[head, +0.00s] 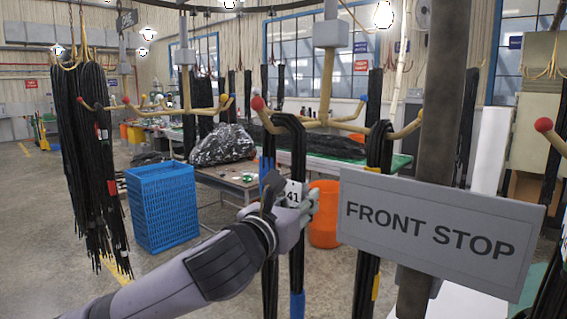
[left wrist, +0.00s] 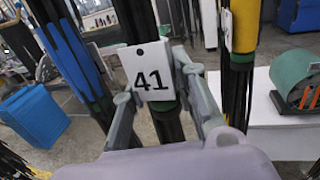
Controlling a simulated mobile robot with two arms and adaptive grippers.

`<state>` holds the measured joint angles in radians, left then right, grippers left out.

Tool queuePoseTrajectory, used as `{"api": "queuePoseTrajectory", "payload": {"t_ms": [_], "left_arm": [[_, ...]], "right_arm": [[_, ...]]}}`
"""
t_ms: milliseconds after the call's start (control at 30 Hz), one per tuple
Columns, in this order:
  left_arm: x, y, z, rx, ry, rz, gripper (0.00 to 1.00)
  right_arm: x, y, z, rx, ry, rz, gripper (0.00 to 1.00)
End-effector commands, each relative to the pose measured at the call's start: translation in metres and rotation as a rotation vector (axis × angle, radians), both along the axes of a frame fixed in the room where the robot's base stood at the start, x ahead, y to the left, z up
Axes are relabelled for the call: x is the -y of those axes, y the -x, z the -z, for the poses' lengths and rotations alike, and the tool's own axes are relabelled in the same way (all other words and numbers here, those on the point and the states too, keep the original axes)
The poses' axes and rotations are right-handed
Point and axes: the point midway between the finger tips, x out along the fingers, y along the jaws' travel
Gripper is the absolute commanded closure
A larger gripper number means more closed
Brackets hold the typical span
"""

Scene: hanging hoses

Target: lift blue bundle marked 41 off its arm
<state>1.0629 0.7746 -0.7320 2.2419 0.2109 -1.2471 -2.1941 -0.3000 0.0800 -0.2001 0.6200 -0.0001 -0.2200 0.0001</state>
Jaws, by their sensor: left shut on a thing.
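The bundle marked 41 is a set of black hoses (head: 298,152) with blue bands, in the middle of the head view. Its top loops over a cream arm with a red ball tip (head: 258,103). A white tag reading 41 (head: 293,193) is on it; the tag (left wrist: 152,78) also shows large in the left wrist view. My left gripper (head: 303,203) is shut around the bundle at the tag, well below the loop. Its two fingers (left wrist: 160,95) stand on either side of the hose in the left wrist view. My right gripper is not in view.
A second black bundle with a yellow band (head: 376,285) hangs just right. A blue crate (head: 163,205), an orange bin (head: 325,222) and another hanging bundle (head: 90,150) are around.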

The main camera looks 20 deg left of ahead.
Motion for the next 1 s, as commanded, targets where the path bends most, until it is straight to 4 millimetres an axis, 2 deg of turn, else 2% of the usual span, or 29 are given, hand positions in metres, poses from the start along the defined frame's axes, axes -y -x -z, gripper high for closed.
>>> {"api": "queuePoseTrajectory", "payload": {"t_ms": [533,1000], "left_arm": [[-0.001,0.0,-0.014,0.013,0.0,-0.002,1.0],[0.0,0.001,-0.072,0.014,0.001,0.0,1.0]], "right_arm": [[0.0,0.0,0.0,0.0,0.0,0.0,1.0],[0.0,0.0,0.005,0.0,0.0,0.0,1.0]]}}
